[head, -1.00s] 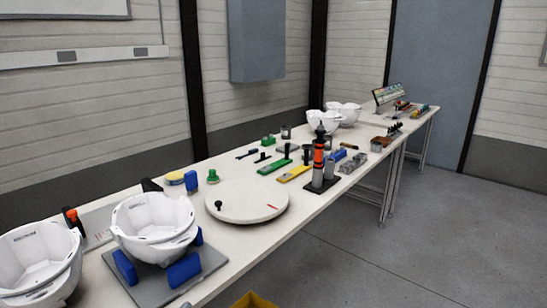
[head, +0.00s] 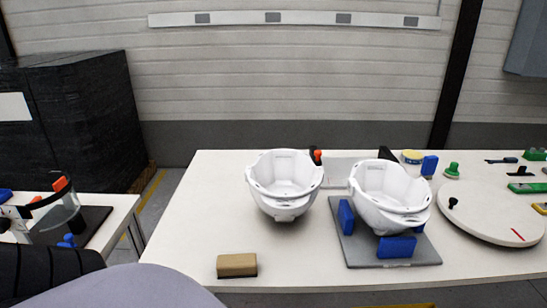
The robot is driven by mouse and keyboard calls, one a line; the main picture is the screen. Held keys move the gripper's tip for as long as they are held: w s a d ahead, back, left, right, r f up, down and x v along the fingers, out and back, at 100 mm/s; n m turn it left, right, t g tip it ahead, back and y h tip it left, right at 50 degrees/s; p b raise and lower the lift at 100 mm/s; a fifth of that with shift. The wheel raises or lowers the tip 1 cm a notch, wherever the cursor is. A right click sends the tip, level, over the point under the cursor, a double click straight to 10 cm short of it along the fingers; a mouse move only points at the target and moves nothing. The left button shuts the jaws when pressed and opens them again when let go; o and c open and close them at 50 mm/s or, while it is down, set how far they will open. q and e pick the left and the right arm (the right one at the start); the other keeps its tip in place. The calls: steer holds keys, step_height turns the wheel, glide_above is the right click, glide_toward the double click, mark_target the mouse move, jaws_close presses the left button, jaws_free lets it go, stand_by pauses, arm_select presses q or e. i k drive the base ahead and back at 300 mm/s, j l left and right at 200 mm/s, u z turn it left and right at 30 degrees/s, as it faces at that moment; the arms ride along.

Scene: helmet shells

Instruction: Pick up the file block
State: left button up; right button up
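A small block (head: 237,265), tan on top with a dark underside, lies near the front edge of the white table, left of centre; it looks like the file block. It stands apart from the white helmet shell (head: 284,184) behind it. Neither of my grippers shows in the head view.
A second white shell (head: 389,196) sits between blue pads on a grey plate (head: 357,250). A round turntable (head: 488,212) and green tools stand at the right. The white table (head: 200,215) is clear around the block. Another table (head: 118,218) stands at the left, beyond a gap.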

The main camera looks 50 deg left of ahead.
mark_target(238, 265)
steer(key=j+u, duration=0.1)
steer(key=u, duration=0.3)
steer(key=j+u, duration=0.1)
steer(key=u, duration=0.75)
steer(key=i+j+u, duration=0.1)
steer(key=u, duration=0.3)
